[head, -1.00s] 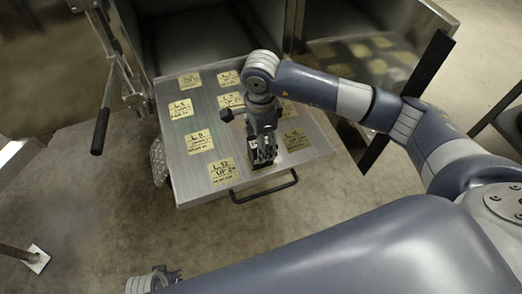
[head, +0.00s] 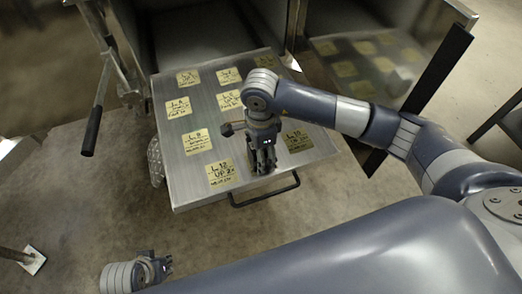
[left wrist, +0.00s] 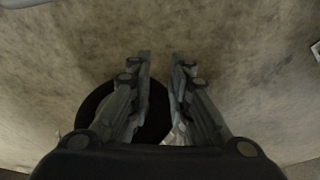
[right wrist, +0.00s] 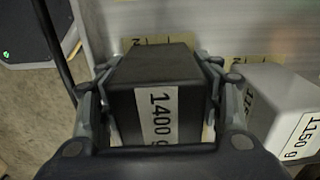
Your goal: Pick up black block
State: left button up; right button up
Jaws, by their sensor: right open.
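The black block (right wrist: 158,90), with a white "1400 g" label, fills the right wrist view between the two fingers of my right gripper (right wrist: 160,100). The fingers stand open on either side of it; whether they touch it is not clear. In the head view my right gripper (head: 263,158) points down over the front right part of the metal tray (head: 240,195) and hides the block. My left gripper (head: 160,268) is low at the left, away from the tray.
A pale block (right wrist: 285,110) labelled "1150 g" stands close to the right of the black block. Several yellow labels (head: 219,172) lie on the tray. A black handle (head: 270,198) runs along the tray's front. An open metal compartment (head: 215,30) is behind it.

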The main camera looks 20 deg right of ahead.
jog(key=shift+c, duration=0.6)
grip_shut()
jog(key=shift+w+r, duration=0.1)
jog(key=shift+r, duration=0.05)
jog(key=shift+r, duration=0.1)
